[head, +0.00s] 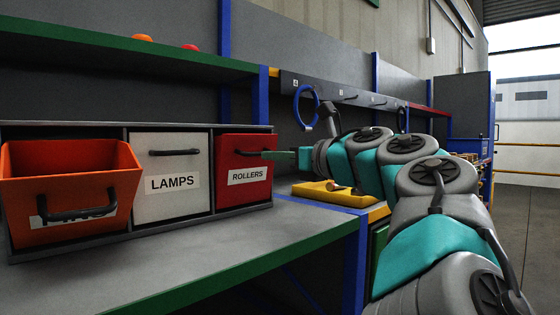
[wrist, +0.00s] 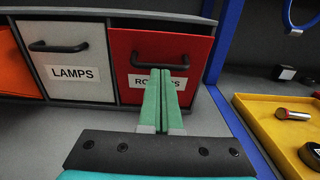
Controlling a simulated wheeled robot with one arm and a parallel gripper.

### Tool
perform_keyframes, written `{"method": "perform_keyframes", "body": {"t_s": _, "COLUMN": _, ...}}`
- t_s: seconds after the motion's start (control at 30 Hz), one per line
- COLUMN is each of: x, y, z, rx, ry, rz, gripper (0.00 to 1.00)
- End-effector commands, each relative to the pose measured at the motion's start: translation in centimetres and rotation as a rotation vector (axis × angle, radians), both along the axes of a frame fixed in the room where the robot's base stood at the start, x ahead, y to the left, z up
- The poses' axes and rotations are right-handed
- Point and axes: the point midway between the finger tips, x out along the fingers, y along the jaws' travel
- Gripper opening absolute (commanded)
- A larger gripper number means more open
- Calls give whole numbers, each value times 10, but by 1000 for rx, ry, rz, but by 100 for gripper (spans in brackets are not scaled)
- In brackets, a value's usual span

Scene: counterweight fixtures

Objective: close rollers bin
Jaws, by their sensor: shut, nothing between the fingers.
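The red rollers bin (head: 244,183) is at the right end of a grey cabinet, and its front sits about level with the closed lamps bin beside it. Its black handle (wrist: 158,64) shows in the wrist view, near the tips of my gripper. My gripper (wrist: 165,75) has its green fingers together with nothing between them, and points at the bin's front. In the head view my gripper (head: 285,154) is just right of the bin. The fingers cover part of the ROLLERS label, and I cannot tell whether the tips touch the front.
The white lamps bin (head: 171,193) is shut. The orange bin (head: 70,185) at left is tilted out, its label mostly hidden by its handle. A yellow tray (head: 332,194) with small parts lies at right, beyond a blue post (wrist: 226,50). The grey bench in front is clear.

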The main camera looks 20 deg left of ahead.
Motion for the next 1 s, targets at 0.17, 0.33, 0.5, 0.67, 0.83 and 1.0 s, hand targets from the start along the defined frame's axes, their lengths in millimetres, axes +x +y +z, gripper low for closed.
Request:
{"method": "perform_keyframes", "body": {"t_s": 0.17, "x": 4, "y": 9, "z": 10, "rx": -1, "ry": -1, "rz": 2, "gripper": 0}}
{"method": "perform_keyframes", "body": {"t_s": 0.33, "x": 7, "y": 15, "z": 16, "rx": 0, "ry": 1, "rz": 1, "gripper": 0}}
{"method": "perform_keyframes", "body": {"t_s": 0.5, "x": 10, "y": 20, "z": 20, "rx": 0, "ry": 1, "rz": -1, "gripper": 0}}
{"method": "perform_keyframes", "body": {"t_s": 0.67, "x": 10, "y": 24, "z": 22, "rx": -1, "ry": 0, "rz": 2, "gripper": 0}}
{"method": "perform_keyframes", "body": {"t_s": 0.83, "x": 11, "y": 26, "z": 24, "rx": 0, "ry": 1, "rz": 2, "gripper": 0}}
{"method": "perform_keyframes", "body": {"t_s": 1.0, "x": 11, "y": 27, "z": 24, "rx": -1, "ry": 1, "rz": 1, "gripper": 0}}
